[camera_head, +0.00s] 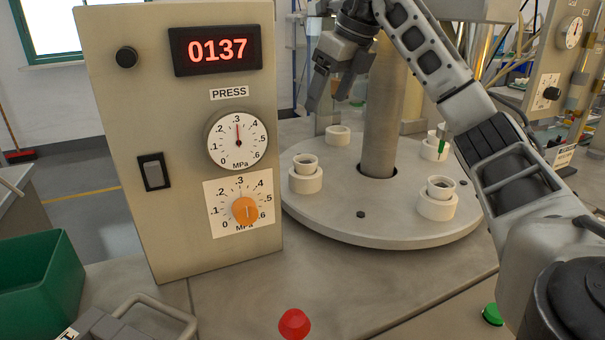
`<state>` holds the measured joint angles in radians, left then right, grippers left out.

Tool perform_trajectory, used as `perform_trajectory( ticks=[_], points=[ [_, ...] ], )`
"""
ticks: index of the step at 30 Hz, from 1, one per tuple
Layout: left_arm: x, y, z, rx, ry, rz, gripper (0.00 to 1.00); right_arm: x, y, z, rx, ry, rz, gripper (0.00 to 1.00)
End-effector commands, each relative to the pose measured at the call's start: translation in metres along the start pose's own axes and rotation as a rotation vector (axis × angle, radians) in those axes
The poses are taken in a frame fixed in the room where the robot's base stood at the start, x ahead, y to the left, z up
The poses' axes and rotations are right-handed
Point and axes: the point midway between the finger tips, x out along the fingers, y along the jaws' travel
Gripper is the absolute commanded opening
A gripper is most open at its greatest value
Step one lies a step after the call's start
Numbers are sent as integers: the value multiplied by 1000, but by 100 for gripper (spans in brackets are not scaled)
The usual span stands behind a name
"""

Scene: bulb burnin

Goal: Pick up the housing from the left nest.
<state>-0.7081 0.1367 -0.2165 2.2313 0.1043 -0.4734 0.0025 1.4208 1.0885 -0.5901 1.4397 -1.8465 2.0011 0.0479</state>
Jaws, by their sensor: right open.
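The left nest (305,184) is a white ring on the round grey turntable (385,232). A smaller white cup, which looks like the housing (306,162), stands upright in it. A similar ring with a cup (440,188) stands at the front right of the turntable. My right gripper (327,104) is open, pointing down above the back of the turntable, behind and above the left nest. It is apart from the housing, and nothing shows between its fingers.
A press box (143,90) with red display and dials stands left of the turntable. A centre column (380,120) rises from it. White rings show at the back (338,135) and back right (431,151). A green bin (40,275), red button (294,324) and green button (492,314) are in front.

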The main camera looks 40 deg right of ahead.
Motion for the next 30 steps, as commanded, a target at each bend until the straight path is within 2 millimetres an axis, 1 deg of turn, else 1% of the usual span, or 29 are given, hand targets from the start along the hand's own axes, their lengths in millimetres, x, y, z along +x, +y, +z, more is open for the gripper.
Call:
perform_trajectory(
  ticks=[1, 6, 10, 13, 19, 25, 30],
  points=[
    [3, -1, 5, 2, 3, 0, 34, 16, 1, -2, -1, 6, 2, 72],
    [4, -1, 7, 8, 11, 2, 34, 52, 1, -2, -1, 5, 2, 72],
    [5, -1, 8, 11, 15, 2, 34, 77, 1, -2, -3, 4, 3, 72],
    [5, -1, 9, 12, 17, 2, 34, 89, 1, -1, -4, 3, 4, 72],
    [6, -1, 10, 14, 19, 2, 34, 101, 1, -2, -4, 2, 3, 72],
    [10, -3, 15, 16, 24, 2, 34, 131, 4, -12, -4, 4, 3, 72],
    [8, -2, 10, 18, 36, 3, 34, 146, 4, -10, -4, 1, 4, 72]
  ],
)
